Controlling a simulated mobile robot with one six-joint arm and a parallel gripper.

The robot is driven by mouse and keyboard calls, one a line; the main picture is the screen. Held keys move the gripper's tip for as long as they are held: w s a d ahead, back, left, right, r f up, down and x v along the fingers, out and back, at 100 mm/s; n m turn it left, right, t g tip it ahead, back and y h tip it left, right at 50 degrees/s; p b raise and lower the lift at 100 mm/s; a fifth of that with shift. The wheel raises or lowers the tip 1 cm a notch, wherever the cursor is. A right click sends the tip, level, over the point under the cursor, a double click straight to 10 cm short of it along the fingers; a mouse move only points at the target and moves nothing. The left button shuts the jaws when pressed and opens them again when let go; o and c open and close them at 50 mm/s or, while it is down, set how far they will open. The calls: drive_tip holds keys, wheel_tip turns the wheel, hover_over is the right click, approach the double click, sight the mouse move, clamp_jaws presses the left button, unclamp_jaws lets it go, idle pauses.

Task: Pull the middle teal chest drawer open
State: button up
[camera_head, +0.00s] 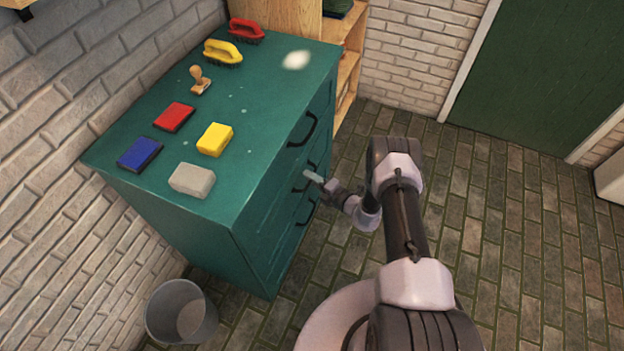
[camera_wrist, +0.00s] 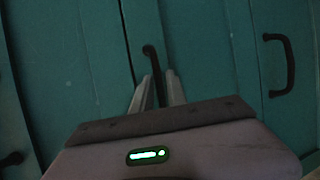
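The teal chest (camera_head: 262,130) stands against the wall, with its drawer fronts facing right. The middle drawer's black handle (camera_head: 304,178) is beside my gripper (camera_head: 314,178). In the wrist view the handle (camera_wrist: 151,56) runs between the two fingers of my gripper (camera_wrist: 157,82). I cannot tell whether the fingers press on it or stand slightly apart. The middle drawer front looks flush with the chest. The upper drawer's handle (camera_head: 302,130) and the lower drawer's handle (camera_head: 307,212) are free. My gripper hides part of the middle handle.
On the chest top are a grey block (camera_head: 192,180), a yellow sponge (camera_head: 215,139), red (camera_head: 174,117) and blue (camera_head: 139,154) pads, a stamp (camera_head: 200,80) and two brushes. A bin (camera_head: 181,312) stands at the chest's near end.

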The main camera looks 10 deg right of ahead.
clamp_jaws()
drive_tip(key=shift+s, duration=0.1)
idle(1.2)
